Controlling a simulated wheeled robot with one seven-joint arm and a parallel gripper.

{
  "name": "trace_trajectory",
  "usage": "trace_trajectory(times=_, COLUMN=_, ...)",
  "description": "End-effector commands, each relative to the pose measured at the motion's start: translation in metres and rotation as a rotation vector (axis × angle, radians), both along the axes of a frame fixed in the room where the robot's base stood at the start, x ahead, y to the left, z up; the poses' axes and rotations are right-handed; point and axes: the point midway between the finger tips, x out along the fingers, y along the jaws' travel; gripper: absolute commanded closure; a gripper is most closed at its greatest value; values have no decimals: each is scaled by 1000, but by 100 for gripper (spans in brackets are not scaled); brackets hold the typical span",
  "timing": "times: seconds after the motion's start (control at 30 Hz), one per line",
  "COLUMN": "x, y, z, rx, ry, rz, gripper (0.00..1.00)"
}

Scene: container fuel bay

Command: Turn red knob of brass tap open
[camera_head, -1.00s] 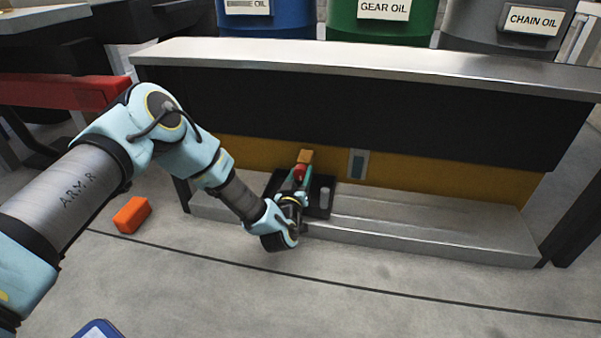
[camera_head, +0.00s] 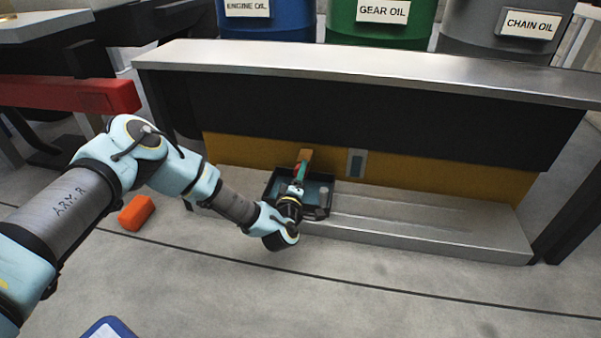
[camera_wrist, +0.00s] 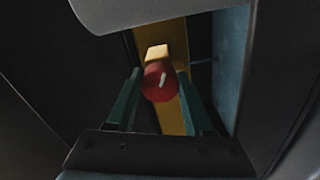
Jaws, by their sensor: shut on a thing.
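The brass tap (camera_head: 306,155) sticks out from the yellow panel under the bench, and its yellow body also shows in the wrist view (camera_wrist: 158,52). Its red knob (camera_wrist: 160,84) carries a pale line, tilted slightly from upright in the wrist view. My gripper (camera_wrist: 161,90) is shut on the red knob, with one green finger on each side. In the head view my gripper (camera_head: 299,172) reaches the tap from the front and hides most of the knob. Below it is a black tray (camera_head: 329,207) with a blue-teal surface inside.
A small pale cylinder (camera_head: 324,191) stands in the tray's right part. A grey-blue plate (camera_head: 355,163) is on the panel right of the tap. The metal bench (camera_head: 370,62) overhangs the tap. An orange block (camera_head: 136,212) lies on the floor, left. The step to the right is clear.

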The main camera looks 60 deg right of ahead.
Motion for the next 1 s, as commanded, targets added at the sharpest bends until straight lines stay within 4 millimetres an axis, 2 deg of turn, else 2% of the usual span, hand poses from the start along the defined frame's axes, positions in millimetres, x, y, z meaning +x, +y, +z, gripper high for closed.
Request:
trace_trajectory(times=0.2, x=0, y=1, z=-1, rx=-58, ry=181, rz=1, gripper=100)
trace_trajectory(times=0.5, x=0, y=1, z=-1, rx=-117, ry=357, rz=0, gripper=100)
trace_trajectory(times=1.0, x=0, y=0, z=0, rx=-146, ry=445, rz=0, gripper=100)
